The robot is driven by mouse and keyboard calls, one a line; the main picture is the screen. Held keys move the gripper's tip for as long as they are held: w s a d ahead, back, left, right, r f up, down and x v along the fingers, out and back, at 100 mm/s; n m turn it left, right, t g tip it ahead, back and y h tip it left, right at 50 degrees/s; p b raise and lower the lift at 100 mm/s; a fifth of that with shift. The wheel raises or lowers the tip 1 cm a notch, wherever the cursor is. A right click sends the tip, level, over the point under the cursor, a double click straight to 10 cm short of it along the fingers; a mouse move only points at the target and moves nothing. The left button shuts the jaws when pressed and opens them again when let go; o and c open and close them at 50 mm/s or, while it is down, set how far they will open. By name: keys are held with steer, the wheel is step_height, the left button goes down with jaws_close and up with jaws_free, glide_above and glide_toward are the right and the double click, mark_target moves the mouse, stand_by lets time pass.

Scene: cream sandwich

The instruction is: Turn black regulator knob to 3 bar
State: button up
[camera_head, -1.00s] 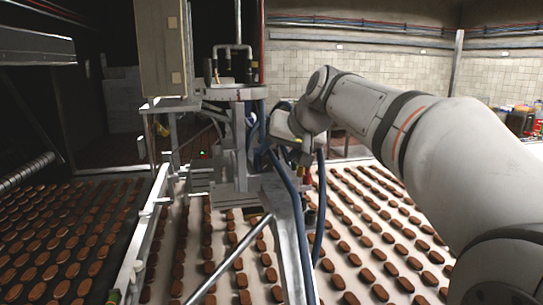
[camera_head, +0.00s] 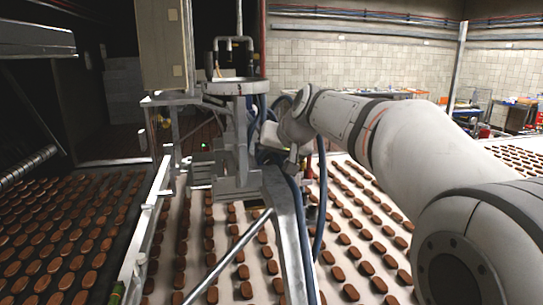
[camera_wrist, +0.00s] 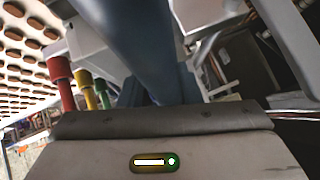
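I cannot make out the black regulator knob or its pressure dial in either view. In the head view, my arm reaches left to the metal dosing machine (camera_head: 240,130), and its end is among blue hoses (camera_head: 291,205) at the machine's right side. The wrist view shows the pale body of my gripper (camera_wrist: 160,128) along the bottom, with a small lit green indicator. Its fingertips cannot be made out. A thick blue-grey hose or tube (camera_wrist: 150,50) fills the wrist view's middle, very close to the camera.
Red (camera_wrist: 62,80), yellow (camera_wrist: 84,85) and green (camera_wrist: 102,92) fittings stand left in the wrist view. Rows of brown biscuits cover the white conveyor (camera_head: 215,215) below. A grey diagonal bar (camera_head: 228,255) and a tall cabinet (camera_head: 164,45) crowd the machine.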

steer(key=c, duration=0.4)
steer(key=shift+d+f+m+y+b, duration=0.15)
steer(key=shift+f+m+y+b, duration=0.2)
steer(key=shift+b, duration=0.55)
steer(key=shift+r+y, duration=0.25)
steer(key=shift+r, duration=0.05)
steer(key=o, duration=0.9)
steer(key=shift+o, duration=0.2)
steer(key=b+v, duration=0.1)
steer(key=v, duration=0.6)
steer(key=shift+s+d+r+b, duration=0.15)
steer(key=shift+s+r+b, duration=0.1)
steer(key=shift+r+b, duration=0.1)
